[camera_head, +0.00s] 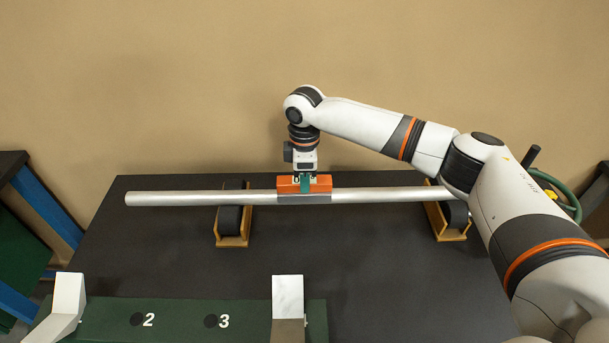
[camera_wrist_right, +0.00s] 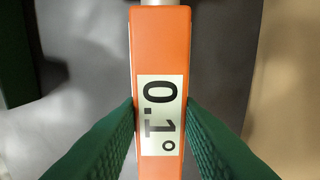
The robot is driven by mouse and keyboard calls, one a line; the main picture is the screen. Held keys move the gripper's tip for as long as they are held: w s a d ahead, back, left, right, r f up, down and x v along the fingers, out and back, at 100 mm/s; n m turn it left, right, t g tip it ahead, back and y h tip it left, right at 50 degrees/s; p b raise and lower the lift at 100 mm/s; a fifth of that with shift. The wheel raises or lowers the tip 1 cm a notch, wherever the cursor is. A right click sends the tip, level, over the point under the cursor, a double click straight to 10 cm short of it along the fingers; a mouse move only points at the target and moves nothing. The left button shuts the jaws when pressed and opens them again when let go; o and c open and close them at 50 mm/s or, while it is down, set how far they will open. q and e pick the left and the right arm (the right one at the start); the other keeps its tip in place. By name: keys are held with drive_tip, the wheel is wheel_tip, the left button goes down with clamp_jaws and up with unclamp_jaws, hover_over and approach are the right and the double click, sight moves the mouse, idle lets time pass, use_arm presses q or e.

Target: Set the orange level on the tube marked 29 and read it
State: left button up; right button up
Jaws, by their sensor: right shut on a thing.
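The orange level (camera_head: 290,187) sits on the silver tube (camera_head: 385,195), left of the tube's middle, with its grey base along the tube's top. In the right wrist view, the level (camera_wrist_right: 160,45) shows a pale display (camera_wrist_right: 160,115) that reads 0.1°, turned sideways. My right gripper (camera_head: 305,180) comes down from above and is shut on the level. Its green fingers press on the level's two sides. The tube lies nearly level across two roller supports. I cannot see a number 29 on the tube. My left gripper is not in view.
The wooden roller supports (camera_head: 232,240) and (camera_head: 447,222) stand on the dark table (camera_head: 400,290). A green board (camera_head: 180,312) marked 2 and 3, with white angled brackets (camera_head: 288,297) and (camera_head: 66,300), is at the front left. A green hose (camera_head: 568,195) is at right.

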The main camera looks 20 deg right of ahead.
drive_tip(key=shift+p, duration=0.4)
idle(0.5)
idle(0.5)
drive_tip(key=o, duration=1.2)
drive_tip(key=shift+c, duration=0.2)
wheel_tip(320, 180, up, 6)
drive_tip(key=p, duration=0.7)
drive_tip(key=shift+s+f, duration=0.1)
idle(0.4)
